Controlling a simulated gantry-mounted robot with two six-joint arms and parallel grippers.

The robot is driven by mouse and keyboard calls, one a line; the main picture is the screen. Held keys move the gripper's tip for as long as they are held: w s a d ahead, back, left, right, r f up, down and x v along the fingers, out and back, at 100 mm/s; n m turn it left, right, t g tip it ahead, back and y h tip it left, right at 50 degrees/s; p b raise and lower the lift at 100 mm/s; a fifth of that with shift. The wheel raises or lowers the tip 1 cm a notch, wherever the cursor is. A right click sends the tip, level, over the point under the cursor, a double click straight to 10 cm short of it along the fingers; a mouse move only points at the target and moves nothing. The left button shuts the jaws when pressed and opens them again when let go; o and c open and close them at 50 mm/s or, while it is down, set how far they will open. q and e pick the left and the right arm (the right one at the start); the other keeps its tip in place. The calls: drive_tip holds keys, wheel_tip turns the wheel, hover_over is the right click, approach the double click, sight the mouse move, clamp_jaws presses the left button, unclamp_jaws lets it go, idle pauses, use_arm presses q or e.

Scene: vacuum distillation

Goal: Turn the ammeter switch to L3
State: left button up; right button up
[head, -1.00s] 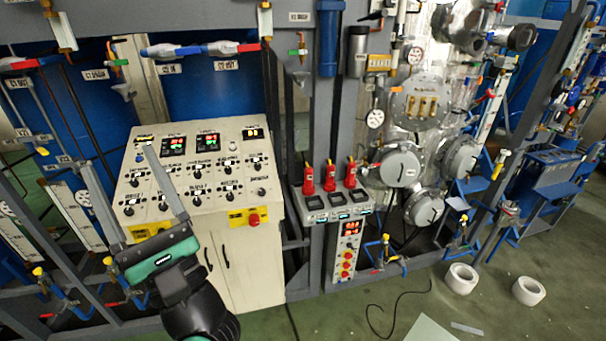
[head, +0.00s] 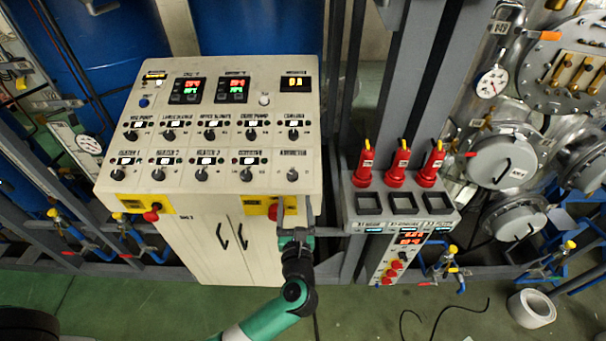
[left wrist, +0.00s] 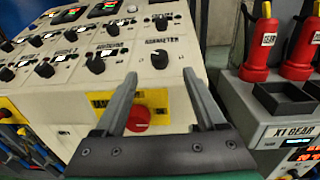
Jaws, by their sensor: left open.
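The ammeter switch (head: 292,175) is a small black knob at the lower right corner of the sloped cream control panel (head: 105,180). In the left wrist view the ammeter switch (left wrist: 160,59) shows under its "AMMETER" label; its setting is too small to read. My left gripper (head: 294,204) is at the panel's front edge, just below the knob in the picture. In the left wrist view the open left gripper (left wrist: 159,77) has its two grey fingers apart and empty, with the knob beyond the tips, roughly centred between them. My right gripper is not in view.
Several other black knobs fill the panel left of the ammeter switch. A red emergency button (head: 273,211) on a yellow plate sits beside the left finger. Red bottle-like holders (head: 401,165) stand on a grey unit to the right.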

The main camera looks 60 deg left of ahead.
sight(293, 178)
use_arm(q)
drive_tip(key=x, duration=1.1)
drive_tip(key=shift+w+a+f, duration=0.1)
drive_tip(key=shift+a+f, duration=0.05)
drive_tip(key=shift+a, duration=0.25)
clamp_jaws()
